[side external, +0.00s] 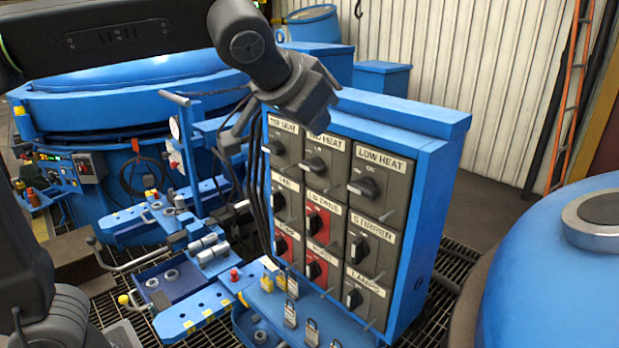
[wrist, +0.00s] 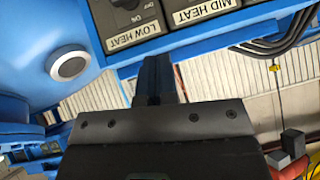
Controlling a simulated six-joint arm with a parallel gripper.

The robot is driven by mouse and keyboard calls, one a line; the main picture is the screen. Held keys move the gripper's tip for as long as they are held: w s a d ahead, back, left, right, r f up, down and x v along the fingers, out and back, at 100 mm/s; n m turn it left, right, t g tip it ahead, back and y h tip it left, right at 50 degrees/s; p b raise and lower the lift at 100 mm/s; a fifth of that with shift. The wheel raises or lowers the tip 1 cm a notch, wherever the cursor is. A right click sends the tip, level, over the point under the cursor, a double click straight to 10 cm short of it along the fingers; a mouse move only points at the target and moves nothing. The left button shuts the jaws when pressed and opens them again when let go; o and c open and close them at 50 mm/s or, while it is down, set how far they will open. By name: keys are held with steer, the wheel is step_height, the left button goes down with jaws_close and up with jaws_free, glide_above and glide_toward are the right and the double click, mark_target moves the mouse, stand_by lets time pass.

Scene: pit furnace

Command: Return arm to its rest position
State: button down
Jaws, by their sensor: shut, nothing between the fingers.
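My gripper (side external: 318,118) is raised in front of the upper part of the blue control panel (side external: 432,185) in the side view, partly covering the top labels. In the wrist view my gripper (wrist: 154,72) shows its fingers together, with no gap and nothing held. The fingertips overlap the panel's upper edge in that view, near the LOW HEAT (wrist: 134,36) and MID HEAT (wrist: 208,11) labels, which appear upside down. I cannot tell whether the fingertips touch the panel.
Black cables (side external: 258,180) hang along the panel's left side. Several padlocks (side external: 291,312) stand on the ledge below. A large blue vessel (side external: 545,265) is at the right. A blue furnace (side external: 130,110) and an orange ladder (side external: 570,95) stand behind.

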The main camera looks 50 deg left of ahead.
steer(key=s+a+f+g, duration=0.1)
steer(key=s+a+f, duration=0.3)
steer(key=s+f, duration=0.4)
steer(key=s+a+f+g+h, duration=0.1)
steer(key=s+a+f+g, duration=0.1)
steer(key=s+f, duration=0.6)
steer(key=shift+s+a+f+n+g, duration=0.35)
steer(key=shift+s+a, duration=0.5)
steer(key=shift+s, duration=0.35)
steer(key=shift+r, duration=0.15)
